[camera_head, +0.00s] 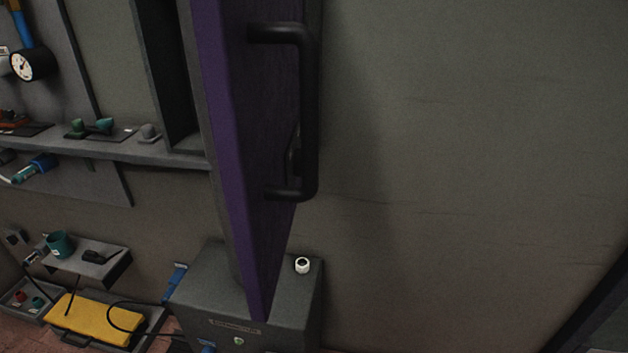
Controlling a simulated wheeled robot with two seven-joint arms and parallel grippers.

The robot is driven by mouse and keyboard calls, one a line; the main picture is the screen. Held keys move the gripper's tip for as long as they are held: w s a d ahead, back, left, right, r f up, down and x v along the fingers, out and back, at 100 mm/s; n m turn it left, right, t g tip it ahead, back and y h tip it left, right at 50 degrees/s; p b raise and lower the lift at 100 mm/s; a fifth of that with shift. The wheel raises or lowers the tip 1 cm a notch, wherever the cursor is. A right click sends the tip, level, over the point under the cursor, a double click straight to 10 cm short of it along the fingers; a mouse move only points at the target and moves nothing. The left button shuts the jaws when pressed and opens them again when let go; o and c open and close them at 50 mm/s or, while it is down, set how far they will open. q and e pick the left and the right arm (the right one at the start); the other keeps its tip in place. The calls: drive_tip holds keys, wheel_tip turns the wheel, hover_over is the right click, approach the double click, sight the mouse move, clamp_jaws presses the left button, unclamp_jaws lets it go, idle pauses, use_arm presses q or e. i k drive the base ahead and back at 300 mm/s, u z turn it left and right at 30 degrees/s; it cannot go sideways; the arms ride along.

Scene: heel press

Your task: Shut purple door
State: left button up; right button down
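The purple door (233,150) stands open, seen nearly edge-on in the middle left of the head view. Its black bar handle (309,110) is on the face turned to the right. A dark, narrow cabinet opening (168,75) shows just left of the door. The door's top is cut off by the picture's edge. Neither of my grippers is in view.
A grey machine box (285,315) with a white knob (302,265) stands below the door. A shelf (110,150) with small parts, a gauge (33,64) and a yellow item (95,320) are left. The right wall is bare.

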sight(259, 61)
drive_tip(key=z, duration=0.7)
drive_tip(key=k, duration=0.7)
drive_tip(key=u, duration=1)
drive_tip(key=i, duration=0.45)
drive_tip(key=z, duration=0.15)
